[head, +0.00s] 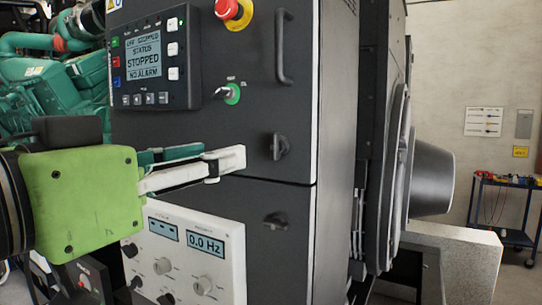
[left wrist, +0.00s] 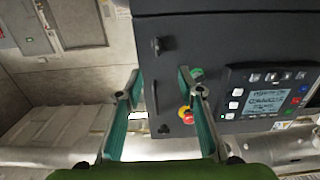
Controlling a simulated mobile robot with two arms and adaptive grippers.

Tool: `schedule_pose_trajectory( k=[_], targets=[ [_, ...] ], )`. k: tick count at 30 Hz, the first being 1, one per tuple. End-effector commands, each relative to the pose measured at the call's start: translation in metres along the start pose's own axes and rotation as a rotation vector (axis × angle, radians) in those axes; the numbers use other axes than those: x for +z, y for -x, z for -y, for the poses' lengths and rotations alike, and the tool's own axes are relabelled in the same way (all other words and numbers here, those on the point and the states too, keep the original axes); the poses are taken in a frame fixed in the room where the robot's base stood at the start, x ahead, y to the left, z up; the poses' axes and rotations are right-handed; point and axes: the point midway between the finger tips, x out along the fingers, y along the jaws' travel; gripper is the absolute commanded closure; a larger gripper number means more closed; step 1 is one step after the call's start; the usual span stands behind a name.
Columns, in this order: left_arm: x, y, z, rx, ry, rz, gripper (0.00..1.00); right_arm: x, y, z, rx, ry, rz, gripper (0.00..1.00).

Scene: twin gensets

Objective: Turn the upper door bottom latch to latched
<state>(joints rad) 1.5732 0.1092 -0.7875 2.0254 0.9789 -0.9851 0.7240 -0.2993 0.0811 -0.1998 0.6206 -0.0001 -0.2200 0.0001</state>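The upper door bottom latch (head: 279,146) is a small dark lever low on the right side of the dark grey upper door (head: 250,115). Its lever looks roughly upright. In the left wrist view, which is turned upside down, the latch (left wrist: 157,45) shows beyond the fingertips and between their lines. My left gripper (head: 226,161) is to the left of the latch and apart from it. Its two fingers are spread with nothing between them, as the left wrist view (left wrist: 160,82) shows. My right gripper is in neither view.
A vertical handle (head: 284,46), red emergency stop (head: 233,12), green selector switch (head: 231,93) and display panel (head: 152,60) stick out of the upper door. A lower-door latch (head: 275,218) sits below, beside a white meter box (head: 190,260). A tool cart (head: 505,183) stands far right.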

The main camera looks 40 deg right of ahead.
Motion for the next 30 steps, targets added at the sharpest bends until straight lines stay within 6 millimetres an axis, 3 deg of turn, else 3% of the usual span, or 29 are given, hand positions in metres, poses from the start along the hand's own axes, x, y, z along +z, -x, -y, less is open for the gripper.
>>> schedule_pose_trajectory(
  k=[7,21,30],
  targets=[
    [0.000,-0.021,-0.008,0.010,-0.009,0.009,0.65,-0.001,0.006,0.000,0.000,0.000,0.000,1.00],
    [-0.001,-0.115,-0.009,0.009,-0.010,0.008,0.65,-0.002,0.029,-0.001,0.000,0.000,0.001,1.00],
    [0.001,-0.136,-0.008,0.008,-0.011,0.005,0.65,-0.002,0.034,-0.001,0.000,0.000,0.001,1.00]
  ],
)
